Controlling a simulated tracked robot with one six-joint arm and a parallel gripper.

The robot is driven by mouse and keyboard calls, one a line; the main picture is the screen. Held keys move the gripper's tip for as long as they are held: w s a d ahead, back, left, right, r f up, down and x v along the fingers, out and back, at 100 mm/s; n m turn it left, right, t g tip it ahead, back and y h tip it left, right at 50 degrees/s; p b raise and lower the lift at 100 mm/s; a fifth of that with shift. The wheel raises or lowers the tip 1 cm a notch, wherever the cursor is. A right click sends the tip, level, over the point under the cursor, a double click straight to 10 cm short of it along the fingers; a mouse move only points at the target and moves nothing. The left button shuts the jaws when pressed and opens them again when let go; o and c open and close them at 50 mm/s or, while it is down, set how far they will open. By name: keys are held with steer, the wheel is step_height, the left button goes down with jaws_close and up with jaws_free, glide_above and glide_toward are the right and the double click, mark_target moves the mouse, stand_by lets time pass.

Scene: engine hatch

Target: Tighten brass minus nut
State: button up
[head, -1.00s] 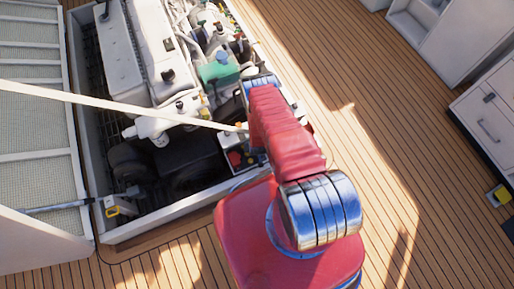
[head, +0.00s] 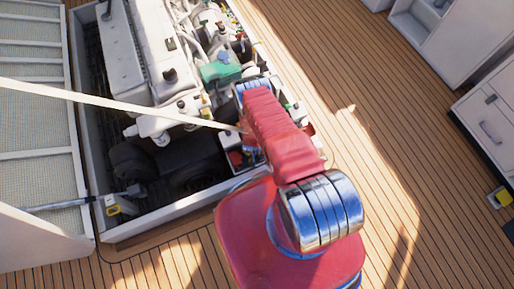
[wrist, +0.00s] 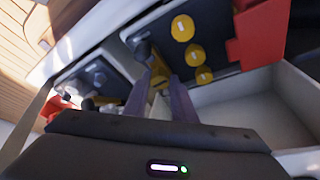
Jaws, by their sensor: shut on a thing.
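In the wrist view the two dark purple fingers of my gripper (wrist: 158,92) reach down beside a dark battery top (wrist: 222,50). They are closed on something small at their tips. A small brass-coloured bit, seemingly the brass minus nut (wrist: 158,70), shows there, mostly hidden by the fingers. A dark terminal or clamp (wrist: 141,48) sits just beyond the tips. In the head view my red-sleeved arm reaches over the near right corner of the engine hatch and hides the gripper and the nut.
Several round yellow caps (wrist: 182,28) and a red cover (wrist: 262,35) lie close right of the fingers. A pale compartment wall (wrist: 290,110) stands to the right. The white engine (head: 140,50) fills the hatch, whose rim (head: 165,217) surrounds it. Open wooden deck lies right.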

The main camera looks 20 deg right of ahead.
steer(key=o, duration=1.1)
steer(key=shift+c, duration=0.2)
steer(key=shift+r, duration=0.1)
steer(key=v, duration=1.3)
steer(key=shift+r, duration=0.2)
steer(key=shift+a, duration=0.1)
